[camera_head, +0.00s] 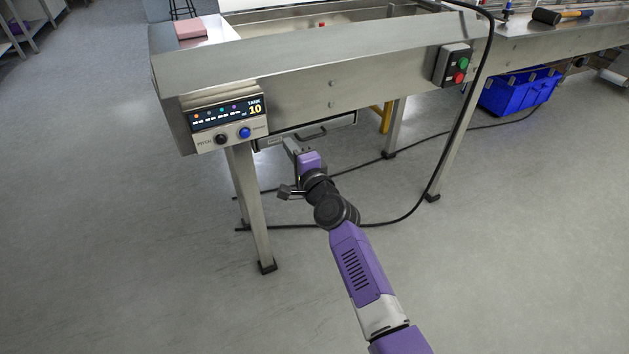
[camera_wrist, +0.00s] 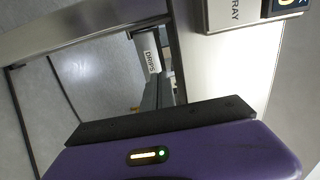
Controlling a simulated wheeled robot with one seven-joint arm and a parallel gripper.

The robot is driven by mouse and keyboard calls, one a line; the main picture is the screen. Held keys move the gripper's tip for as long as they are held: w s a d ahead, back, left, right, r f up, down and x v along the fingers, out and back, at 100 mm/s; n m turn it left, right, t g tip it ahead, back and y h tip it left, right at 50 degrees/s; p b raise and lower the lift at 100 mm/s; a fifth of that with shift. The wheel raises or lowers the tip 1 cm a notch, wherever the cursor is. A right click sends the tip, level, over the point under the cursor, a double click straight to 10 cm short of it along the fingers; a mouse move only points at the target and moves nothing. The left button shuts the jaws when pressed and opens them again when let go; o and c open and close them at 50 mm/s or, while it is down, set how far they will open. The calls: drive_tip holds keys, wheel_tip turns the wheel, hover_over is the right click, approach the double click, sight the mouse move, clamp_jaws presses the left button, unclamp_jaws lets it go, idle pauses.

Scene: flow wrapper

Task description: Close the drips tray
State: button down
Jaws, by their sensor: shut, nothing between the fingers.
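The drips tray (camera_head: 340,122) is a shallow metal tray under the front of the steel machine, with a dark bar handle (camera_head: 312,134) on its front. In the wrist view its white label reading DRIPS (camera_wrist: 151,61) shows sideways. My gripper (camera_head: 289,144) is shut and empty, at the tray's front, left of the handle. In the wrist view my gripper (camera_wrist: 150,95) is partly hidden behind its own dark and purple housing. I cannot tell whether the fingertips touch the tray, nor how far it stands out.
A control panel (camera_head: 227,120) reading TANK 10 hangs left above the tray. Machine legs (camera_head: 250,205) stand on the left and right. A black cable (camera_head: 400,213) loops to the floor on the right. A blue crate (camera_head: 520,91) lies further right.

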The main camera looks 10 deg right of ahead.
drive_tip(key=p+v, duration=0.3)
drive_tip(key=v, duration=0.7)
drive_tip(key=shift+s+d, duration=0.15)
drive_tip(key=shift+s, duration=0.25)
